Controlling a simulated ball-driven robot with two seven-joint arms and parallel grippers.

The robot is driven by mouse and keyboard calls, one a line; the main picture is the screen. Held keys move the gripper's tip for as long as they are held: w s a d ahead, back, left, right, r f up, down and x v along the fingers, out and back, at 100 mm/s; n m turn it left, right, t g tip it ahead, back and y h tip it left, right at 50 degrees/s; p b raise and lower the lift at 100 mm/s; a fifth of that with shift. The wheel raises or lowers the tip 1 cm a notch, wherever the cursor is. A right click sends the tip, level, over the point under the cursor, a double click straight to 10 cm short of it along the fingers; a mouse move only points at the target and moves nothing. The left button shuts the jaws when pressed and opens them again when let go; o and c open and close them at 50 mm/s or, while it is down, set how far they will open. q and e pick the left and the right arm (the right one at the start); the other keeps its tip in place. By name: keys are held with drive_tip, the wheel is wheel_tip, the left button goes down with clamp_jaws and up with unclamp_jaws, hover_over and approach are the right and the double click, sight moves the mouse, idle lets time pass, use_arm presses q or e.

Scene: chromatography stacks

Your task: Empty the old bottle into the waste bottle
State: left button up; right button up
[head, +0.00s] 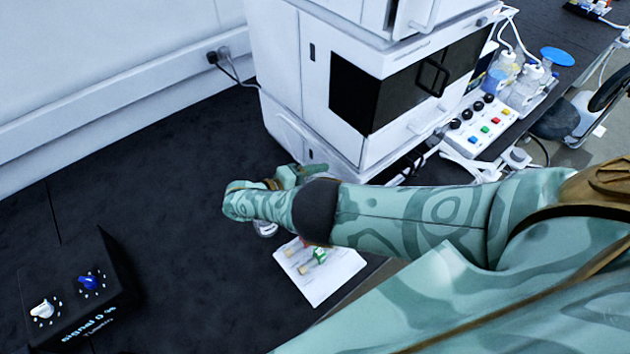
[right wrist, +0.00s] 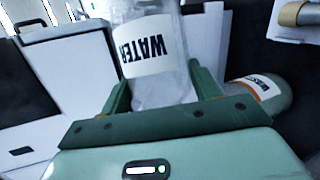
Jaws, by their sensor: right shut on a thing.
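My right gripper (right wrist: 163,100) is shut on a clear bottle (right wrist: 155,85) with a white WATER label, one finger on each side. Its top runs out of the right wrist view, and I cannot tell how much liquid is inside. A second bottle (right wrist: 284,100) with a white and orange label, partly reading WAS, shows just right of the gripper, partly hidden by it. In the head view, my right gripper (head: 290,178) is over the dark bench, and my forearm hides most of what is near it. A small pale object (head: 265,229) peeks out below my wrist. My left gripper is not in view.
A white instrument stack (head: 318,110) stands just behind the gripper. A white sheet (head: 318,287) with small vials lies in front. A black signal box (head: 75,300) sits at the left. A button panel (head: 483,128) and several bottles (head: 523,92) are at the right.

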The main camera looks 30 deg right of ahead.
drive_tip(key=shift+w+r+n+b, duration=0.15)
drive_tip(key=shift+n+b, duration=0.15)
drive_tip(key=shift+b, duration=0.15)
drive_tip(key=shift+a+r, duration=0.1)
drive_tip(key=shift+r+n+g+h+b, duration=0.1)
drive_tip(key=shift+n+g+h+b, duration=0.2)
drive_tip(key=shift+b, duration=0.15)
drive_tip(key=shift+w+r, duration=0.15)
drive_tip(key=shift+r, duration=0.05)
